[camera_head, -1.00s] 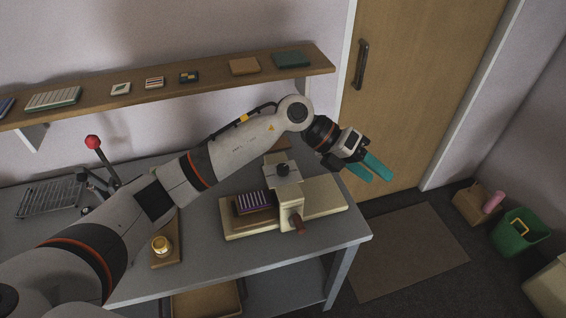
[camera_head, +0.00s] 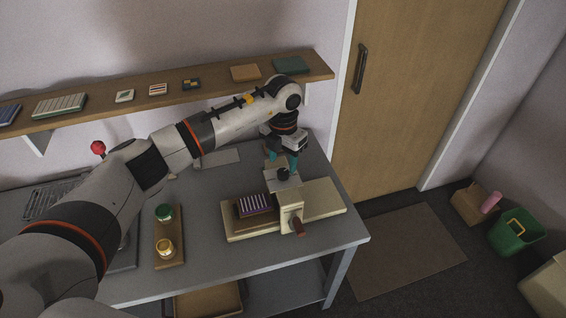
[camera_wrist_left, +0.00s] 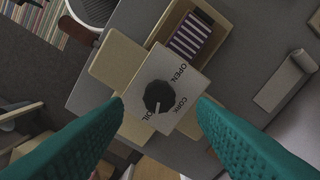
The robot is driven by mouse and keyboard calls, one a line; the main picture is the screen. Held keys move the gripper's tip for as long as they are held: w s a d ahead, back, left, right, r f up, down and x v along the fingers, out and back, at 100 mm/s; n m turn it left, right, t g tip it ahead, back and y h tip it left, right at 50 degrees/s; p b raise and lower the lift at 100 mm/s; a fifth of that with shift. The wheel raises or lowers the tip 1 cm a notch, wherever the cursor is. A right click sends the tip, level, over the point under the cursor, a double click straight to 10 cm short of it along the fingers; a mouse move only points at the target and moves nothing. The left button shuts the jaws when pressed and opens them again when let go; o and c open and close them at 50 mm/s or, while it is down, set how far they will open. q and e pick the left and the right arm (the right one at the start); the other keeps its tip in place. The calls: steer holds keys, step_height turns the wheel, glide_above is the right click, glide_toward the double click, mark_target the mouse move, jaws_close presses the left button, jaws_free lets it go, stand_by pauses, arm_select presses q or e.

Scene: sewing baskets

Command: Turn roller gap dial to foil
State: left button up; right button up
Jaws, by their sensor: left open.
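The roller gap dial (camera_head: 283,174) is a small black knob on top of a cream roller machine (camera_head: 283,188) on the grey table. In the left wrist view the dial (camera_wrist_left: 158,95) has a white pointer line toward the bottom of the picture. The words OPEN and CORK show beside it, and a partly hidden word ending in OIL. The pointer lies close to that last word. My left gripper (camera_head: 282,162) is open, pointing down over the dial. Its teal fingers are on either side of the dial in the left wrist view, with nothing held between them.
A purple-striped block (camera_head: 254,205) lies on the machine's bed, and a brown crank handle (camera_head: 298,227) sticks out in front. A wooden tray (camera_head: 169,236) with a green and a yellow jar stands left. A shelf (camera_head: 215,88) runs along the wall behind my arm.

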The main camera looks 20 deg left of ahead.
mark_target(283, 171)
arm_select(q)
steer(key=shift+f+p, duration=0.4)
steer(key=shift+f, duration=1.5)
steer(key=c, duration=1)
steer(key=m+b, duration=0.2)
steer(key=b, duration=0.1)
steer(key=shift+f, duration=0.2)
steer(key=shift+r+m+b, duration=0.1)
steer(key=shift+m+b, duration=0.25)
steer(key=shift+m, duration=0.15)
steer(key=shift+r, duration=0.15)
steer(key=o, duration=1)
